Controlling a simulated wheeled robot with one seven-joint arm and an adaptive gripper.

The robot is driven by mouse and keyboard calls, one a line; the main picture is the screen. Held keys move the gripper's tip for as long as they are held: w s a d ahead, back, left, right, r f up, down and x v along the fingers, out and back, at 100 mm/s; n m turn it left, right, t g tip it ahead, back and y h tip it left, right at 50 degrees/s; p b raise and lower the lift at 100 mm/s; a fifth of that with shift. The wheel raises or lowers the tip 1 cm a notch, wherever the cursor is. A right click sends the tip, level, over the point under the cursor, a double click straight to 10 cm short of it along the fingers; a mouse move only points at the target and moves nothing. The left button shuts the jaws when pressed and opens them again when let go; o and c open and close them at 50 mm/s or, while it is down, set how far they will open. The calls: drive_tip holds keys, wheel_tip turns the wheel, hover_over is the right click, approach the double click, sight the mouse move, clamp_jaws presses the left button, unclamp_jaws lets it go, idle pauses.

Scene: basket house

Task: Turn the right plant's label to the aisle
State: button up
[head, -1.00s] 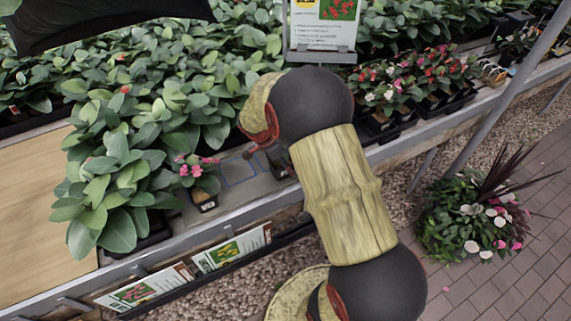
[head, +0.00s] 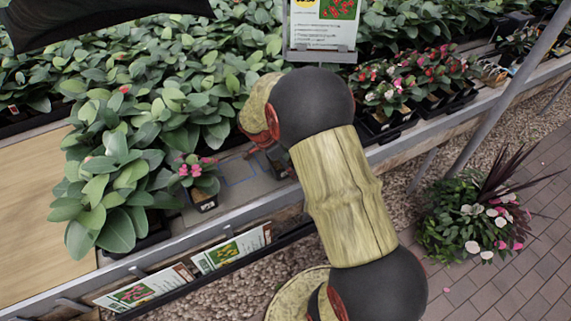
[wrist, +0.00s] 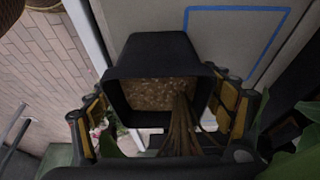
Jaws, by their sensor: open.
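A black pot (wrist: 145,72) with brown soil and a bundle of stems fills the middle of the wrist view, tilted in the picture. My gripper (wrist: 168,105) is open, with one yellow-padded finger on each side of this pot; I cannot tell whether they touch it. No label shows on the pot's visible side. In the head view my arm hides most of this spot. A small pink-flowered plant (head: 196,172) stands to its left in a black pot with a white label facing the front. A blue outline (head: 238,168) marks the bench between them.
Large leafy plants (head: 115,190) crowd the bench at left and behind. A sign (head: 322,25) stands behind my arm. Red and white flowers (head: 410,82) stand to the right. Information cards (head: 232,248) line the front edge. A paved aisle (head: 520,270) lies at lower right.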

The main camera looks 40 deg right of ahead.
drive_tip(key=v, duration=1.2)
drive_tip(key=shift+n, duration=0.7)
drive_tip(key=shift+a+f+n, duration=0.2)
drive_tip(key=shift+f+n, duration=0.05)
drive_tip(key=shift+n, duration=0.55)
drive_tip(key=s+a+r+n+t+y+p, duration=0.3)
drive_tip(key=s+a+r+n+t, duration=0.3)
drive_tip(key=s+a+r+n, duration=1.1)
drive_tip(key=s+a+r+y, duration=0.1)
drive_tip(key=s+a+r, duration=0.1)
drive_tip(key=a+r, duration=0.1)
drive_tip(key=shift+s+a+n+t+p, duration=0.3)
drive_tip(key=shift+s+a, duration=0.05)
